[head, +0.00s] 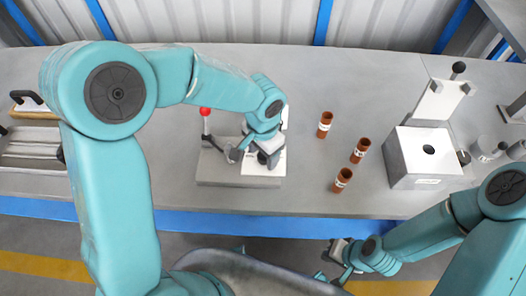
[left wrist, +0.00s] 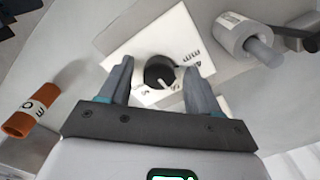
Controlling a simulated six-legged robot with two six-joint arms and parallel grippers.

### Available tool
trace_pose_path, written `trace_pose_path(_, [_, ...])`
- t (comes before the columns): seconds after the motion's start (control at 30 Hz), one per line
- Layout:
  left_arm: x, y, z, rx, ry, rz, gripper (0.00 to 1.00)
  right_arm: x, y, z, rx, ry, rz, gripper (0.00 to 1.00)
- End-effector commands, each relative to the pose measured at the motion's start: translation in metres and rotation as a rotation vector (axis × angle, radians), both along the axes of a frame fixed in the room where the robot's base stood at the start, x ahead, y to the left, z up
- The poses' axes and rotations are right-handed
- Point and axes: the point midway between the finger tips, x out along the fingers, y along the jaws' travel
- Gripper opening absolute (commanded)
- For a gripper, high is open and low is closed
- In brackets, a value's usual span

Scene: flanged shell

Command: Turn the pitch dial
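The pitch dial (left wrist: 159,71) is a dark round knob with a pale pointer line on a white plate (left wrist: 138,38) marked with numbers and "mm". My left gripper (left wrist: 158,88) is open in the left wrist view, with one finger on each side of the dial and a visible gap to it. In the head view my left gripper (head: 268,158) is over the white plate (head: 262,170) on a grey box (head: 222,173) and hides the dial. My right gripper (head: 338,252) is low in front of the bench, empty as far as I can see; its fingers are too small to read.
A red-knobbed lever (head: 205,112) stands at the grey box's left. Three brown tubes (head: 326,124) stand to its right. A pale block with a hole (head: 424,158) is further right. A labelled grey cylinder (left wrist: 243,38) shows in the left wrist view.

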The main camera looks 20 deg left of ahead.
Motion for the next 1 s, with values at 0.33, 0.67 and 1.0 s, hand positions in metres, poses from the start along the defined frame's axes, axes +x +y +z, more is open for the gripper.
trace_pose_path(0.33, [0.0,0.0,0.011,0.0,0.0,0.0,0.63,0.0,0.0,0.001,0.0,0.0,0.0,0.0])
trace_pose_path(0.67, [0.0,0.0,0.093,-0.002,-0.004,0.0,0.63,0.0,0.0,0.01,0.0,0.0,0.0,0.0])
trace_pose_path(1.0, [-0.001,0.0,0.156,0.0,-0.001,-0.001,0.63,0.0,0.0,0.016,0.0,0.0,0.0,0.0])
